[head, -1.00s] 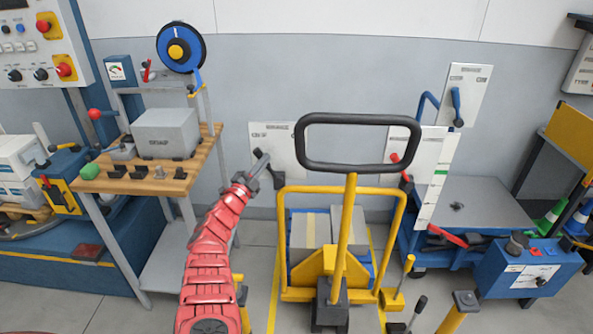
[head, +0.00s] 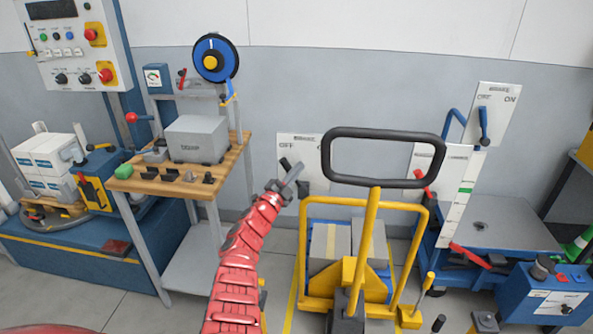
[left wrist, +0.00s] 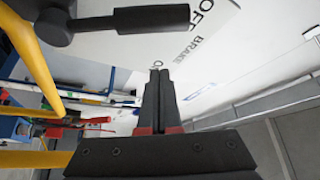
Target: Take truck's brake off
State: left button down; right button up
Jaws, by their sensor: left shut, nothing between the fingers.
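The yellow pallet truck (head: 310,260) with its black loop handle (head: 385,133) stands in the middle of the head view. A white plate marked OFF (head: 310,150) is behind its left side; the left wrist view shows the words OFF and BRAKE on this plate (left wrist: 225,45). A black brake lever (head: 285,163) leans up and left in front of the plate, near the OFF marking. It also crosses the top of the left wrist view (left wrist: 150,18). My left gripper (head: 296,171) is shut and empty, close to the lever's right side; its fingertips (left wrist: 160,73) look apart from the lever. My right gripper is out of view.
A wooden-topped bench (head: 225,160) with a grey box stands at left. A blue cart (head: 500,225) with a red lever and a blue control box (head: 545,295) are at right. Boxes (head: 328,250) sit behind the truck's yellow frame.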

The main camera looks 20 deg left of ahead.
pick_arm(q)
jog(key=v, duration=0.8)
jog(key=shift+s+a+f, duration=0.25)
jog(key=shift+s+f, duration=0.05)
